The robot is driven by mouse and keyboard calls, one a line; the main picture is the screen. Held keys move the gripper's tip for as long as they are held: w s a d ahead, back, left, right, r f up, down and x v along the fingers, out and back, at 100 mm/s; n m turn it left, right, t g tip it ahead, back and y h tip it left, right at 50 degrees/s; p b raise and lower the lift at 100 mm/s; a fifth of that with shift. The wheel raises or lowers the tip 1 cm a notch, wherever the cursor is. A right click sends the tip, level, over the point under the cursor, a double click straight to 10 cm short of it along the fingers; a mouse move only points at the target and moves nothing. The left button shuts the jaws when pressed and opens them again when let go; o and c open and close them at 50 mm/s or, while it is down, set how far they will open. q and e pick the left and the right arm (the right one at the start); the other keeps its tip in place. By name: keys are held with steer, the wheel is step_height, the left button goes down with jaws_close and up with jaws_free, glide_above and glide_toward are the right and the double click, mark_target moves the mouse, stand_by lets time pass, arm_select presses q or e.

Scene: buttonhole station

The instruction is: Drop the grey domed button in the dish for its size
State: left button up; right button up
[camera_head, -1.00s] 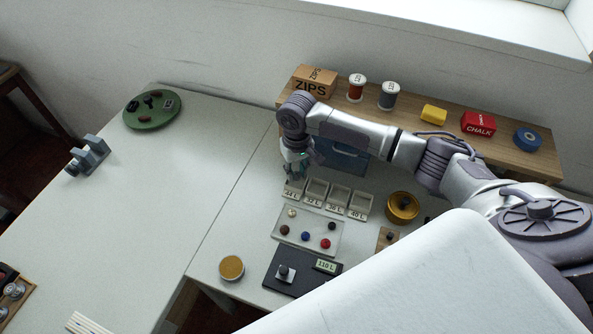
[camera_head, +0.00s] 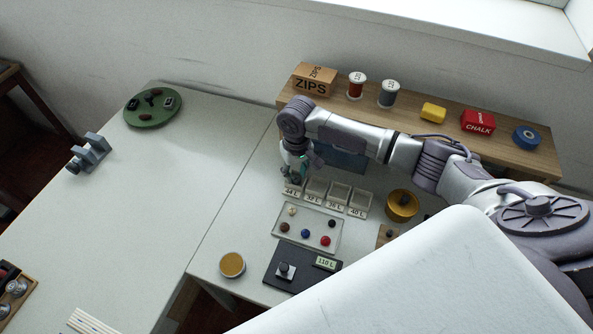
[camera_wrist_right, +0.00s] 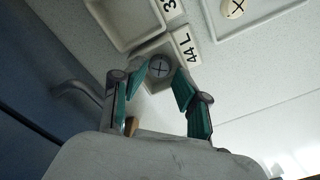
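The grey button (camera_wrist_right: 159,67), with a cross on its face, sits between the fingertips of my right gripper (camera_wrist_right: 161,72) in the right wrist view. The fingers appear closed on its two sides. In the head view the right gripper (camera_head: 297,178) points down over the dish marked 44 L (camera_head: 292,191), at the left end of the row of small dishes. That dish (camera_wrist_right: 187,47) lies just beyond the fingertips in the wrist view, partly hidden by them. The button is hidden in the head view. My left gripper is out of view.
More labelled dishes (camera_head: 336,194) stand close to the right. A pale tray (camera_head: 308,244) with several buttons lies in front. A dark device reading 110 L (camera_head: 326,263), a gold tin (camera_head: 402,205) and a wooden shelf (camera_head: 455,130) are nearby. The left tabletop is mostly clear.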

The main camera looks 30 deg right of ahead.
mark_target(297, 178)
steer(key=shift+s+f, duration=0.1)
steer(key=shift+f, duration=0.15)
steer(key=shift+d+r, duration=0.1)
steer(key=shift+r, duration=0.35)
step_height(297, 178, up, 13)
steer(key=b, duration=0.1)
steer(key=shift+f+b, duration=0.2)
steer(key=shift+b, duration=0.1)
